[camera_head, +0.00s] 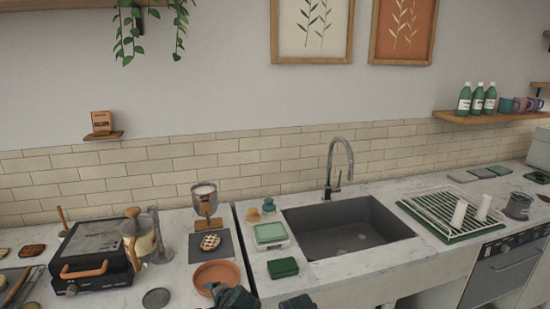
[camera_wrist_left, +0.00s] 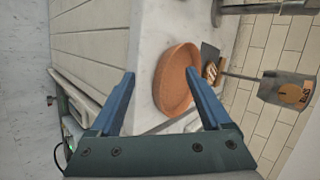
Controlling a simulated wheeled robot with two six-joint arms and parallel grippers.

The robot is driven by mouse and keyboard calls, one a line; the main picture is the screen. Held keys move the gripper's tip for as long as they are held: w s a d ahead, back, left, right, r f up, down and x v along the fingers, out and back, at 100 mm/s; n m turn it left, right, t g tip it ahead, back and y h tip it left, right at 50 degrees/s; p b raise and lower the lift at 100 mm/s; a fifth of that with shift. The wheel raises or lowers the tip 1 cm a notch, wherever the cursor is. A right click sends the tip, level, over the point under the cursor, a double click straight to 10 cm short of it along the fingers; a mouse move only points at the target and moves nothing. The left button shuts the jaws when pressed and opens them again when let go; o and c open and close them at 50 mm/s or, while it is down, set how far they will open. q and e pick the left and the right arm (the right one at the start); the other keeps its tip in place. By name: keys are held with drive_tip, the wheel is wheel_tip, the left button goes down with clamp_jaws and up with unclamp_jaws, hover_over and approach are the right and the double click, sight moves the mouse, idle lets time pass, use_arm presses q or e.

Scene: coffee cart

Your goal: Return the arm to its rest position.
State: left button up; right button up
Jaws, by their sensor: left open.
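My left gripper (camera_wrist_left: 160,72) is open in the left wrist view, its two blue fingers spread with nothing between the tips. In the head view the left gripper (camera_head: 233,295) shows as a dark shape at the bottom edge, just in front of a round terracotta dish (camera_head: 217,272). The dish also shows in the left wrist view (camera_wrist_left: 174,84), beyond the fingers and partly behind the right one. It looks empty and sits on the counter.
A grill press (camera_head: 95,252) and a glass press pot (camera_head: 140,234) stand to the left. A waffle (camera_head: 210,242) lies behind the dish. The sink (camera_head: 345,228) and drying rack (camera_head: 455,213) are to the right. A dark green block (camera_head: 283,267) lies before the sink.

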use_arm(q)
drive_tip(key=s+d+f+n+g+h, duration=0.2)
drive_tip(key=s+d+f+n+g, duration=0.1)
drive_tip(key=s+d, duration=0.3)
drive_tip(key=s+d+f+n+g+h, duration=0.3)
drive_tip(key=s+d+f+g, duration=0.1)
drive_tip(key=s, duration=0.5)
drive_tip(key=d+g, duration=0.1)
drive_tip(key=d, duration=0.1)
drive_tip(key=shift+s+d+f+n, duration=0.15)
drive_tip(key=shift+d+f+n, duration=0.15)
drive_tip(key=shift+n, duration=0.1)
